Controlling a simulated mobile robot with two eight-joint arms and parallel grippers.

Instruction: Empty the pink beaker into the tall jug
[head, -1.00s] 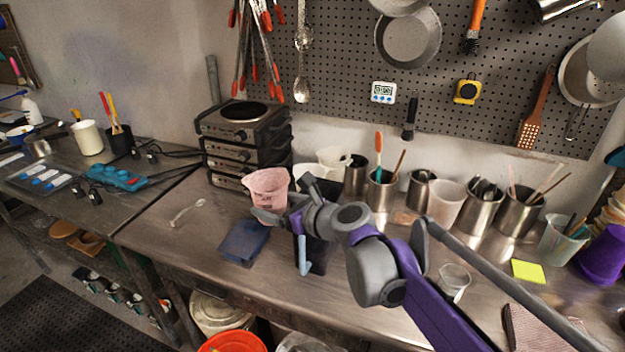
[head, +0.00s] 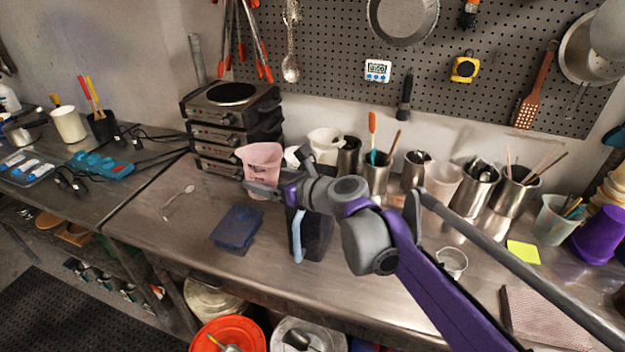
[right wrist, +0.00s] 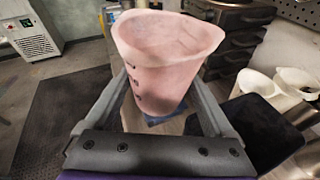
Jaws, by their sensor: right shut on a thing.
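The pink beaker (head: 262,165) is held roughly upright above the bench, in front of the stacked hot plates. My right gripper (head: 263,190) is shut on it. In the right wrist view the pink beaker (right wrist: 165,65) stands between the two fingers, its open rim up and dark marks on its side; its contents cannot be made out. A white jug (head: 325,143) stands behind the gripper by the wall, partly hidden. I cannot tell which is the tall jug. My left gripper is not in view.
A blue flat box (head: 237,229) and a spoon (head: 178,201) lie on the bench to the left. Stacked hot plates (head: 230,120) stand behind. Metal canisters (head: 475,190) with tools line the wall. A small clear cup (head: 452,262) stands near the front edge.

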